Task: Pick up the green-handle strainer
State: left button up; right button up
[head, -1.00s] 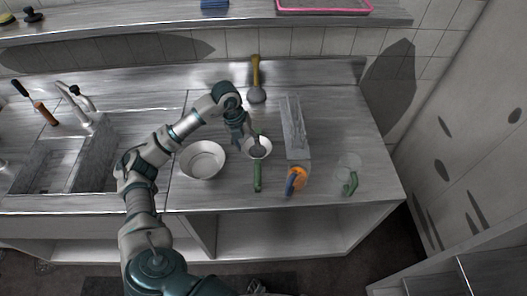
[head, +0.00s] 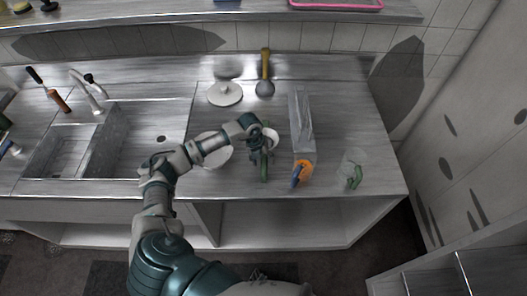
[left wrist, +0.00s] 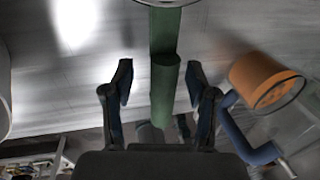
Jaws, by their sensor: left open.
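The green-handle strainer (head: 264,170) lies on the counter, its green handle pointing toward the front edge. Its round bowl end (head: 272,138) is partly covered by my gripper in the head view. My left gripper (head: 261,156) is over the upper part of the handle. In the left wrist view the green handle (left wrist: 165,85) runs between the two fingers of my left gripper (left wrist: 160,88). The fingers stand apart, with a gap on each side of the handle. My right gripper is not in view.
An orange item with a blue handle (head: 304,170) lies close right of the strainer. Farther right is a clear cup with a green handle (head: 354,177). A white bowl (head: 213,158) stands left, partly under my arm.

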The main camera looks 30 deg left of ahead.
pick_arm(q)
jog(key=shift+w+d+f, duration=0.1)
jog(key=shift+d+f, duration=0.2)
jog(key=shift+f, duration=0.35)
jog(key=shift+d+r, duration=0.1)
jog(key=shift+d, duration=0.05)
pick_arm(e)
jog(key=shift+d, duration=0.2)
pick_arm(q)
grip_shut()
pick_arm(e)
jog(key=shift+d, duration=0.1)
pick_arm(q)
jog(key=shift+a, duration=0.2)
